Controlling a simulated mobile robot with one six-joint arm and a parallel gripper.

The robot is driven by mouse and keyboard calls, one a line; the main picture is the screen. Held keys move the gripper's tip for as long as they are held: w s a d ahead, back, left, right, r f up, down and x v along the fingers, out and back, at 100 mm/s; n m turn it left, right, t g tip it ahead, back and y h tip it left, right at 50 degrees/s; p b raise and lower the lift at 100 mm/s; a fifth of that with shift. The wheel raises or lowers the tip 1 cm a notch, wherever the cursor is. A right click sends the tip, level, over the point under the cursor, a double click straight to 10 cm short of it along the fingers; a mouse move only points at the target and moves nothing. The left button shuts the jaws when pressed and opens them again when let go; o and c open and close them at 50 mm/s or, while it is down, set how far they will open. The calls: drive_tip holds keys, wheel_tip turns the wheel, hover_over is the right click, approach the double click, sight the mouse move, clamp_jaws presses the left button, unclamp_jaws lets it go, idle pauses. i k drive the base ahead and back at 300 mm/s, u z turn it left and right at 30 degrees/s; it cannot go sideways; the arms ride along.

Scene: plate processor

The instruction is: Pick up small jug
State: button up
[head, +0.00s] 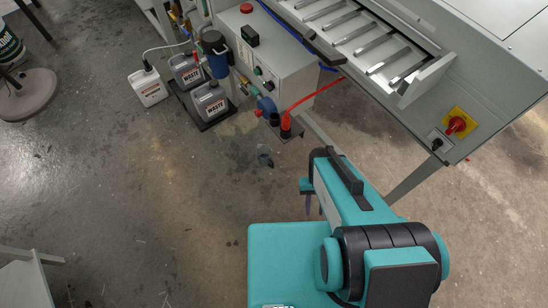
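A small grey jug-like object (265,155) stands on the concrete floor near the middle of the head view. It is small in the picture, so its handle and spout are hard to make out. My gripper (314,205) is to the lower right of it, apart from it. Two narrow dark fingers show below my teal arm with a gap between them, and nothing shows between them. My arm hides part of the gripper.
Two grey waste canisters (210,104) stand on a black tray (232,116), with a white canister (147,87) to the left. A machine leg (412,182) is right of my arm.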

sight(263, 152)
drive_tip(key=z, duration=0.1)
drive_tip(key=k, duration=1.35)
drive_tip(key=z, duration=2.35)
drive_tip(key=k, duration=0.1)
drive_tip(key=u, duration=3.65)
drive_tip(key=i, duration=1)
drive_tip(key=u, duration=0.05)
